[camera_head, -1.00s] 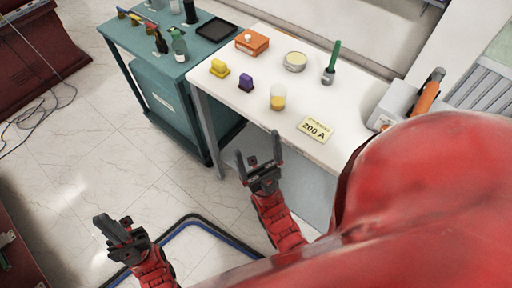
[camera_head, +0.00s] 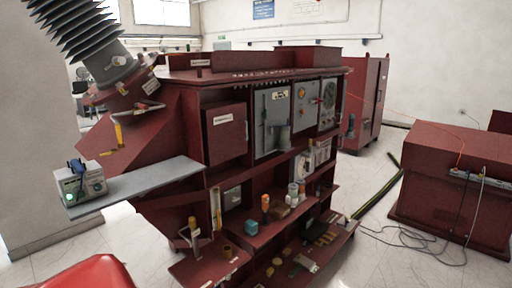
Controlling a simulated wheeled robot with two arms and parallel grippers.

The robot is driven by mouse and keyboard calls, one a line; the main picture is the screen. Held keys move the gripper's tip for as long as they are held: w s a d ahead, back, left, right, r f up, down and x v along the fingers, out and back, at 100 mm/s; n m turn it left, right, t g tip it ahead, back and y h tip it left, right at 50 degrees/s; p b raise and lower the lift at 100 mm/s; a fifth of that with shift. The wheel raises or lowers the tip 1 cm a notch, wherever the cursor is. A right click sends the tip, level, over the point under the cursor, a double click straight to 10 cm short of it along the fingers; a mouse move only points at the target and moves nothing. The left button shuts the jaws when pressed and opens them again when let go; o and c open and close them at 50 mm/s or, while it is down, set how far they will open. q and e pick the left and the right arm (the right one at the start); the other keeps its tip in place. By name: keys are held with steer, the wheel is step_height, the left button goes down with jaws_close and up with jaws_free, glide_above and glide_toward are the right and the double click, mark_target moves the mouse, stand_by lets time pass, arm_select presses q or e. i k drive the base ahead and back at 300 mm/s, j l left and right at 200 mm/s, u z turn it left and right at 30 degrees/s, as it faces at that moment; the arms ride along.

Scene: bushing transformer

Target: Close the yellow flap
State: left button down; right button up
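The big dark red transformer cabinet (camera_head: 165,115) fills the middle of the head view. I cannot pick out a yellow flap for certain. A small yellow bar (camera_head: 118,133) hangs below the bushing base on the cabinet's sloped left side. A yellow upright strip (camera_head: 216,208) stands on the lower left shelf. A grey panel door (camera_head: 272,122) and a red door with a white label (camera_head: 226,133) face me and look shut. Neither gripper shows in this view.
A grey shelf (camera_head: 150,182) juts out at left, with a meter box (camera_head: 80,183) on its end. Lower shelves (camera_head: 207,265) hold several small items. A red cabinet (camera_head: 452,190) stands at right, with loose cables (camera_head: 415,240) on the floor before it.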

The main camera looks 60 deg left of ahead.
mark_target(113, 151)
steer(key=k+u, duration=0.2)
steer(key=u, duration=0.25)
steer(key=k+j+u, duration=0.2)
steer(key=u, duration=2.1)
